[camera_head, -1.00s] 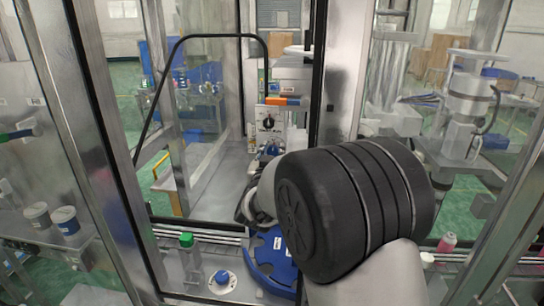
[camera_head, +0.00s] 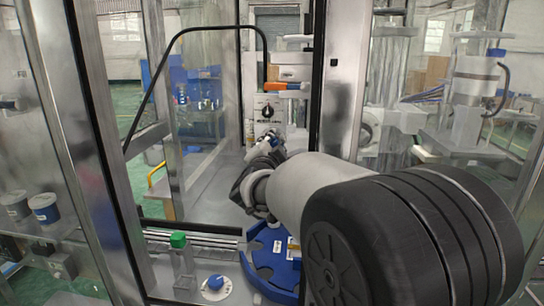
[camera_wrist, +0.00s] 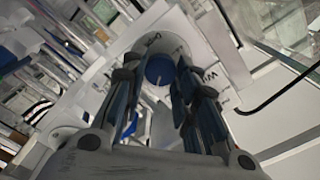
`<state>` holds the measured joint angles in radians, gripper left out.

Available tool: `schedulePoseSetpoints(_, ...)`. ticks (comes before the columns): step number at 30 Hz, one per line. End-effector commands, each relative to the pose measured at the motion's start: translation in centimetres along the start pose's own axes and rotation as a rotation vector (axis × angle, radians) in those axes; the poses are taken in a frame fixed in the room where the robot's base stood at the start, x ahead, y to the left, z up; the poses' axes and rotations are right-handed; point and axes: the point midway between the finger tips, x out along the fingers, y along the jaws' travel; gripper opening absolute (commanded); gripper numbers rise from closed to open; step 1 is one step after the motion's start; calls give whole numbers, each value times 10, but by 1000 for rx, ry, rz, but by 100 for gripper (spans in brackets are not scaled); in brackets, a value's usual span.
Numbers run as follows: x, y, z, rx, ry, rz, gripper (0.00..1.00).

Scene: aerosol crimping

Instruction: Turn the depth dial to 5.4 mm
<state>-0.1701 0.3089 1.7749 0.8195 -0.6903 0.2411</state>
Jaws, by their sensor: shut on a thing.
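The depth dial, a blue round knob with a white pointer line (camera_wrist: 160,68), sits in a pale round face with dark markings in the wrist view. My gripper (camera_wrist: 157,80) has its fingers on both sides of the knob and is shut on it. The markings are too small and partly hidden to read a value. In the head view my gripper (camera_head: 272,141) is at the lower front of the white machine panel, below a black selector knob (camera_head: 267,110). It hides most of the dial there.
A metal-framed glass enclosure (camera_head: 317,150) surrounds the opening I reach through. A blue rotary plate (camera_head: 262,262) lies below my arm. A green-capped block (camera_head: 178,240) and a blue knob on a white disc (camera_head: 215,283) stand at the front. A black cable (camera_wrist: 285,88) runs at right.

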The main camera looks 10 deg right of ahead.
Motion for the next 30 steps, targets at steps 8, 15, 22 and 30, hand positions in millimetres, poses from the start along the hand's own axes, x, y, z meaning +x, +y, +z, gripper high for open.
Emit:
schedulePoseSetpoints(8, 0, 2, 1, 259, 0, -1, 4)
schedulePoseSetpoints(15, 0, 2, 0, 450, 0, 0, 4)
schedulePoseSetpoints(22, 0, 2, 0, 577, 0, 0, 4)
schedulePoseSetpoints(30, 0, 2, 0, 646, 1, 0, 4)
